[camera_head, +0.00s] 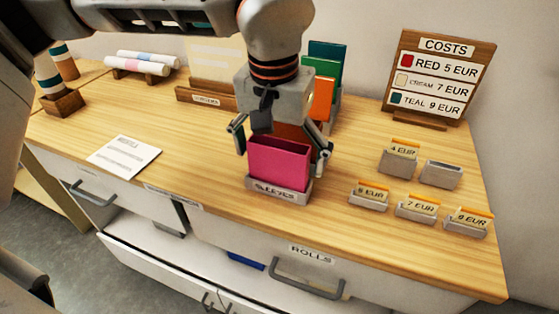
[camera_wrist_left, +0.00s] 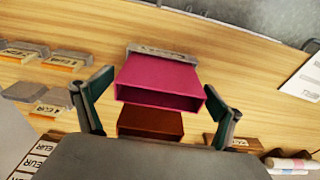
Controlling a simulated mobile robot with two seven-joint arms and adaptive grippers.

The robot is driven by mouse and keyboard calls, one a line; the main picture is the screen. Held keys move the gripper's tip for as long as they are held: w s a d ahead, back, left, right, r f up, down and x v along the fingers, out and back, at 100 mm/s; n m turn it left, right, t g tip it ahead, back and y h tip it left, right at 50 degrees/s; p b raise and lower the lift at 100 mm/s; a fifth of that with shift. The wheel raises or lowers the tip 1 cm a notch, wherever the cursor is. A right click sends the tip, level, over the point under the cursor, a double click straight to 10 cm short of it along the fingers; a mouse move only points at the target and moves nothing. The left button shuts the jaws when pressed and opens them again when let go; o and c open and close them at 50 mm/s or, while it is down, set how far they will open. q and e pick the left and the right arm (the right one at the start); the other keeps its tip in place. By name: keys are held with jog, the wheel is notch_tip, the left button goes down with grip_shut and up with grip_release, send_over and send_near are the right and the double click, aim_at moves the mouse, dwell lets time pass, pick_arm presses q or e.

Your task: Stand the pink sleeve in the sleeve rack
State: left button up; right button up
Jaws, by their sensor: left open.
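The pink sleeve (camera_head: 278,166) stands upright, open end up, with its lower edge at the grey sleeve rack (camera_head: 283,194) near the front of the table. It appears to sit in the rack, though its bottom is hidden. The left wrist view also shows the pink sleeve (camera_wrist_left: 158,78) and the rack (camera_wrist_left: 150,50). My left gripper (camera_head: 282,155) is open above it, one finger on each side. In the left wrist view the fingers show gaps to the sleeve. A brown-red sleeve (camera_wrist_left: 150,121) is just behind it. My right gripper is not in view.
Orange, green and teal upright pieces (camera_head: 324,68) stand behind my gripper. Small grey price-card holders (camera_head: 417,208) stand to the right, with the costs board (camera_head: 438,75) behind them. A white sheet (camera_head: 124,155) lies at the left. The wood between is bare.

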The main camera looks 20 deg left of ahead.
pick_arm(q)
notch_tip(320, 180, up, 10)
jog(key=s, duration=0.1)
jog(key=shift+s, duration=0.15)
dwell(0.5)
